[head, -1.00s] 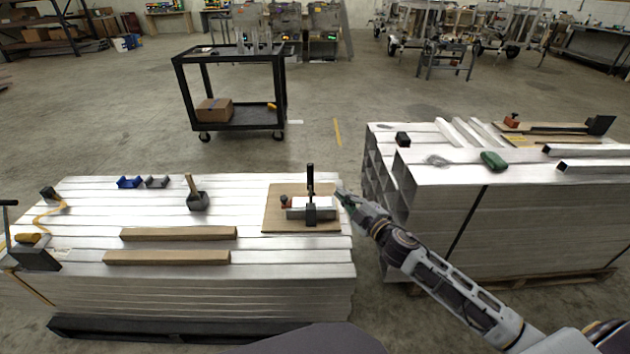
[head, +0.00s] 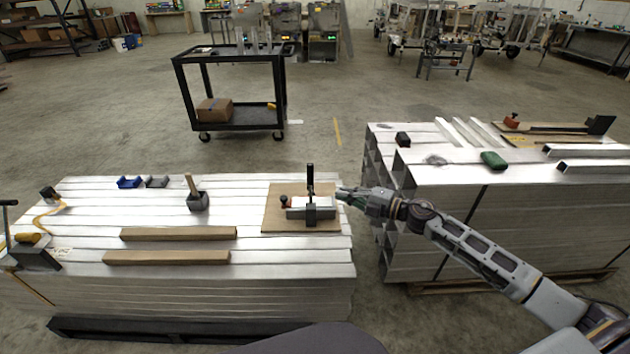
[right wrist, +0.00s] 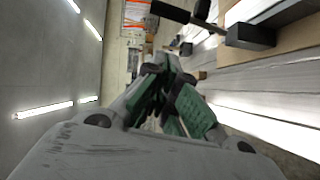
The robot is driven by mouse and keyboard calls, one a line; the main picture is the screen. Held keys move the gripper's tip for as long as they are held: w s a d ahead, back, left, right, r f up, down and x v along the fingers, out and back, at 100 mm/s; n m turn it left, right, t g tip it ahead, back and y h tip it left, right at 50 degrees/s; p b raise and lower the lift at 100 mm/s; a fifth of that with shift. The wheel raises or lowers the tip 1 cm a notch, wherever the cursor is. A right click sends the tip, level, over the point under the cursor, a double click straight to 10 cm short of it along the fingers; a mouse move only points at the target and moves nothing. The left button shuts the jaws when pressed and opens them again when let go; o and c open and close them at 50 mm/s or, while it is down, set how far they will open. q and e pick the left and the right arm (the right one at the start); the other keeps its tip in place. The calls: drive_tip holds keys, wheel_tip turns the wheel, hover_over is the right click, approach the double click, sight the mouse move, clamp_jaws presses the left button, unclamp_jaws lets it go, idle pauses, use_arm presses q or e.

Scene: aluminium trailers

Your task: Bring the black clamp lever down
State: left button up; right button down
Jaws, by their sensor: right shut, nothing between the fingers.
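The black clamp lever (head: 310,177) stands upright on the clamp (head: 311,212), which is mounted on a wooden board (head: 273,218) on the left aluminium stack. A light metal block (head: 297,205) lies at the clamp. My right gripper (head: 341,193) is shut and empty, just right of the clamp and apart from the lever. In the right wrist view the shut fingers (right wrist: 163,65) point up the picture, and a black lever (right wrist: 168,10) shows at the top, with a dark clamp part (right wrist: 250,36) at upper right. My left gripper is not in view.
Two wooden bars (head: 178,233), a mallet (head: 197,199) and a blue bracket (head: 129,182) lie on the left stack. A taller aluminium stack (head: 520,225) stands right, beneath my right forearm, with a green object (head: 494,160) on top. A black cart (head: 235,92) stands behind on open floor.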

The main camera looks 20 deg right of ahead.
sight(310, 182)
drive_tip(key=shift+w+a, duration=0.1)
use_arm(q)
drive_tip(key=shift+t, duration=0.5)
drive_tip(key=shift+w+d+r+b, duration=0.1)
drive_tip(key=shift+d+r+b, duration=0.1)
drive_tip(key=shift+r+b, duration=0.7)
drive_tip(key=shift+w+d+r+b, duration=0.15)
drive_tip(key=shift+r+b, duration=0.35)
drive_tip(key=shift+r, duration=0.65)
use_arm(e)
drive_tip(key=w+d+x, duration=0.2)
drive_tip(key=x, duration=1)
drive_tip(key=shift+w+f, duration=0.15)
drive_tip(key=shift+f, duration=0.05)
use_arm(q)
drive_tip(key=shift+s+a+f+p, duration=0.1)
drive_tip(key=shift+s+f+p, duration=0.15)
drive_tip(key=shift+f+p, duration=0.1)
use_arm(e)
drive_tip(key=shift+w, duration=0.1)
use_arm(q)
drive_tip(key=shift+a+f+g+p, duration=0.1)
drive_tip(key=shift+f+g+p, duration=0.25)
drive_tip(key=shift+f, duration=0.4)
use_arm(e)
drive_tip(key=shift+w, duration=0.15)
